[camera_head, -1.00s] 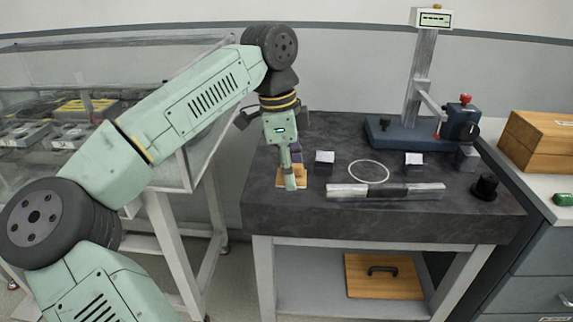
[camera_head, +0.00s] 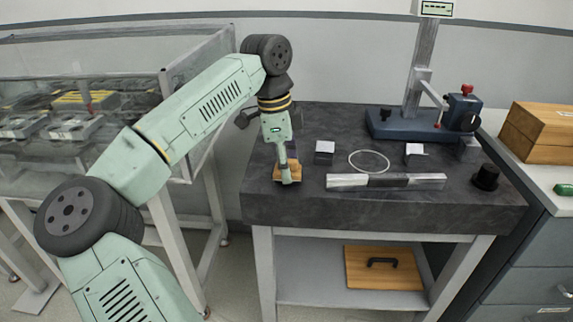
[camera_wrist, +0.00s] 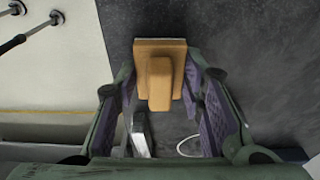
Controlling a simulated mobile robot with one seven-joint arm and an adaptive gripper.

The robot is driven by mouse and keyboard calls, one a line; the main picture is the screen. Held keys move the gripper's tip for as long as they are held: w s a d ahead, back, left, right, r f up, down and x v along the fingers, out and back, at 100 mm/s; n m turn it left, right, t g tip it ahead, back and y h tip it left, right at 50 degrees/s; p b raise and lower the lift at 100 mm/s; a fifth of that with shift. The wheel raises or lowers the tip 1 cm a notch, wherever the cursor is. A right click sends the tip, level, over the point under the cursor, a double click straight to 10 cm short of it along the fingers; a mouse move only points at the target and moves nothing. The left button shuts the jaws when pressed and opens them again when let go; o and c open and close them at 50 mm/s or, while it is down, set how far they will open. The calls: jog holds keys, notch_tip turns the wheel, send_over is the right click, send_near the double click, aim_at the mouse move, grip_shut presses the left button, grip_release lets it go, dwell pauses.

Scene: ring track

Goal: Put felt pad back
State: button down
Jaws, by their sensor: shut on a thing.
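The felt pad appears to be the wooden block with a raised grip (camera_wrist: 158,82); any felt face is hidden underneath. In the wrist view its grip lies between the purple inner faces of my gripper's fingers (camera_wrist: 160,100), which are shut on it. In the head view, the block (camera_head: 289,174) is at the near left part of the dark stone table (camera_head: 300,213), with my gripper (camera_head: 287,175) pointing down over it. I cannot tell whether the block touches the stone.
To the right are a small block (camera_head: 325,147), a white ring (camera_head: 369,152), a long metal bar (camera_head: 387,181) and a black knob (camera_head: 486,177). A gauge stand (camera_head: 420,75) is behind. A wooden lid (camera_head: 384,270) lies on the lower shelf. A glass-walled case (camera_head: 180,90) stands left.

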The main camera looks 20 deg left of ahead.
jog(key=shift+f+b, duration=0.3)
jog(key=shift+f, duration=0.15)
jog(key=c, duration=1.1)
grip_release()
jog(key=shift+o, duration=0.2)
notch_tip(320, 180, up, 13)
jog(key=a, duration=0.1)
jog(key=shift+s+a, duration=0.35)
